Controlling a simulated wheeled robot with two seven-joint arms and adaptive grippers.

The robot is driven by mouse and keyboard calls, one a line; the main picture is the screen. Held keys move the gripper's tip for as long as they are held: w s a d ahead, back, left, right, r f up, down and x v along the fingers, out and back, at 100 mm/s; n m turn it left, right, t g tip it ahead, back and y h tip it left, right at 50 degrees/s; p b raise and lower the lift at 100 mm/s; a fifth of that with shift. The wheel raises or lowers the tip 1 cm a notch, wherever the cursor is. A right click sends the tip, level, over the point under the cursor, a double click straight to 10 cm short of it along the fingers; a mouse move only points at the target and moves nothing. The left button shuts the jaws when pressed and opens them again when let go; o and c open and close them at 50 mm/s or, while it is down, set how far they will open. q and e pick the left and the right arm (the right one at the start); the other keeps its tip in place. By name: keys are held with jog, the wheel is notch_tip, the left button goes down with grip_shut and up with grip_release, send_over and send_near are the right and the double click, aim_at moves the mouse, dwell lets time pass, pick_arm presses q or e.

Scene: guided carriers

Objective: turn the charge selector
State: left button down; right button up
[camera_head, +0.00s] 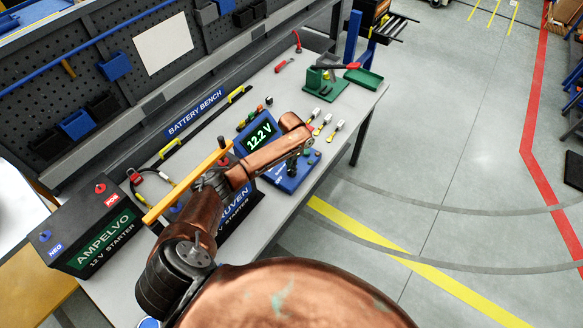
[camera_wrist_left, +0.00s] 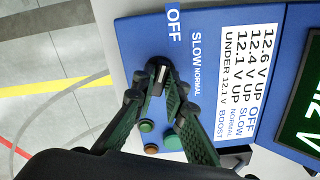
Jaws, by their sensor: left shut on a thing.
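The blue charger (camera_head: 281,179) stands on the bench, its green display (camera_head: 258,142) reading 12.2 V. In the left wrist view, its face (camera_wrist_left: 135,35) carries OFF, SLOW and NORMAL labels and a white chart (camera_wrist_left: 240,85) of voltages against settings. The charge selector (camera_wrist_left: 161,74) is a dark knob with a pale mark, between my left fingertips. My left gripper (camera_wrist_left: 158,88) is shut on it; in the head view the gripper (camera_head: 292,167) is over the charger's lower panel and hides the knob. The exact setting is unclear. My right gripper is not in view.
The Ampelvo battery (camera_head: 97,232) stands at the left; another battery (camera_head: 240,215) is partly behind my arm. Several small yellow-and-white items (camera_head: 327,120) lie beyond the charger. A green device (camera_head: 320,82) and green tray (camera_head: 363,79) are farther back. Floor right of the bench is open.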

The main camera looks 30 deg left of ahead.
pick_arm(q)
jog(key=shift+m, duration=0.3)
jog(key=m+p, duration=0.2)
jog(key=shift+r+m, duration=0.15)
jog(key=shift+m, duration=0.15)
jog(key=m+p, duration=0.1)
jog(key=m, duration=0.3)
jog(key=shift+w+m, duration=0.1)
jog(key=shift+m, duration=0.2)
jog(key=m, duration=0.4)
jog(key=shift+a+m+p, duration=0.1)
jog(key=shift+m+p, duration=0.2)
jog(key=shift+p, duration=0.1)
jog(key=m, duration=0.5)
jog(key=shift+w+b, duration=0.1)
jog(key=shift+b, duration=0.2)
jog(key=shift+m, duration=0.4)
jog(key=c, duration=2)
grip_release()
jog(key=shift+o, duration=0.2)
